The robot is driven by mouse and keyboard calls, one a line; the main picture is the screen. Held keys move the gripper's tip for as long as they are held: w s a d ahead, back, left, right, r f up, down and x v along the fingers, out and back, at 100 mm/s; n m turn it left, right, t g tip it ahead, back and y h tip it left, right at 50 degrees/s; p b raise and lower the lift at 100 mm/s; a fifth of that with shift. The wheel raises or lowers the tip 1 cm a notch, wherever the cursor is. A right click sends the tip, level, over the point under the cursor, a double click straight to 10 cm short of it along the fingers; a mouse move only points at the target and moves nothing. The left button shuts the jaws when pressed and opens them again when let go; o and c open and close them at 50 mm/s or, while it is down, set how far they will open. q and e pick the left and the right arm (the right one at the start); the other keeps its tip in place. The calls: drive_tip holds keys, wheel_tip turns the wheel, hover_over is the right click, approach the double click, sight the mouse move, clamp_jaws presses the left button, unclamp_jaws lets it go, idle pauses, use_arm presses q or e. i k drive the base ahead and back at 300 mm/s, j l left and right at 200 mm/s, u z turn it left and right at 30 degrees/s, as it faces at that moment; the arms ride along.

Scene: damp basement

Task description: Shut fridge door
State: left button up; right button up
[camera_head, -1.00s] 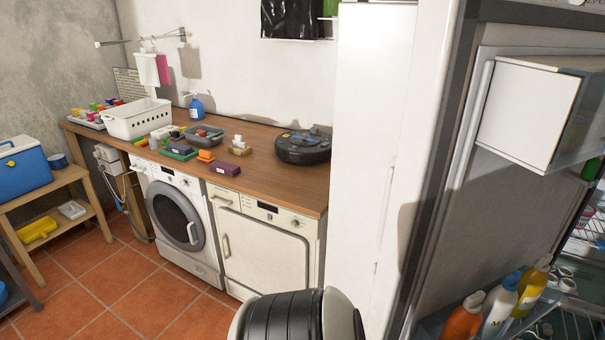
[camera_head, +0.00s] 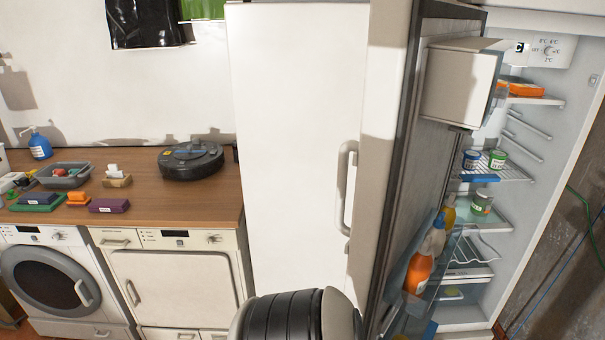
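The fridge door (camera_head: 388,120) stands open in the head view, nearly edge-on, with its inner side facing right. It carries a white bin (camera_head: 458,88) near the top and bottles, one of them orange (camera_head: 419,272), in a lower shelf. The fridge (camera_head: 570,120) is open to the right of the door, and its lit shelves show. A white panel with a vertical handle (camera_head: 346,190) shows left of the door edge. A black and grey rounded part of mine shows at the bottom middle. Neither gripper is in view.
A wooden counter (camera_head: 150,215) stands at the left above a washing machine (camera_head: 50,280) and a dryer (camera_head: 170,285). A black robot vacuum (camera_head: 191,160) lies on the counter. Jars (camera_head: 482,200) and an orange box (camera_head: 525,89) sit on the fridge shelves.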

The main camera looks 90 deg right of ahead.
sight(429, 77)
drive_tip(key=i+l+z, duration=0.1)
drive_tip(key=z, duration=0.4)
drive_tip(key=i+z, duration=0.2)
drive_tip(key=z, duration=0.25)
drive_tip(key=i+z, duration=0.2)
drive_tip(key=z, duration=0.3)
drive_tip(key=i+z, duration=0.15)
drive_tip(key=z, duration=0.35)
drive_tip(key=i+j+z, duration=0.1)
drive_tip(key=z, duration=0.35)
drive_tip(key=i+z, duration=0.15)
drive_tip(key=z, duration=0.3)
drive_tip(key=i+j+z, duration=0.15)
drive_tip(key=z, duration=0.3)
drive_tip(key=i+j+z, duration=0.15)
drive_tip(key=z, duration=0.3)
drive_tip(key=i+j+z, duration=0.1)
drive_tip(key=j+z, duration=0.2)
drive_tip(key=z, duration=0.15)
drive_tip(key=j+z, duration=0.2)
drive_tip(key=z, duration=0.3)
drive_tip(key=i+j, duration=0.05)
